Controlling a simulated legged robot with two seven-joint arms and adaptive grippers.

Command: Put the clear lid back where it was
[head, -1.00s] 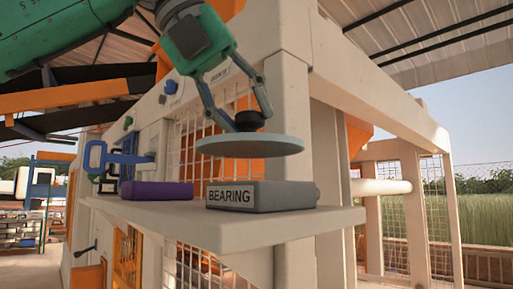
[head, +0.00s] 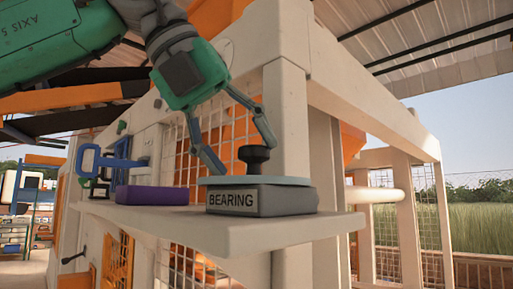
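The clear lid (head: 225,181), a flat pale disc with a black knob (head: 254,158), rests on top of the grey box labelled BEARING (head: 287,201). It looks level and covers the box top, so the inside is hidden. My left gripper (head: 243,157) is open, its fingers spread on either side of the knob. The left finger is clear of the knob; the right finger is close to it, and I cannot tell if they touch. My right gripper is not in view.
The box stands on a pale shelf (head: 225,234). A purple block (head: 153,195) lies to its left, with a blue handle-like part (head: 90,160) beyond. A wire grid and a thick post stand close behind. The shelf's right end is bare.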

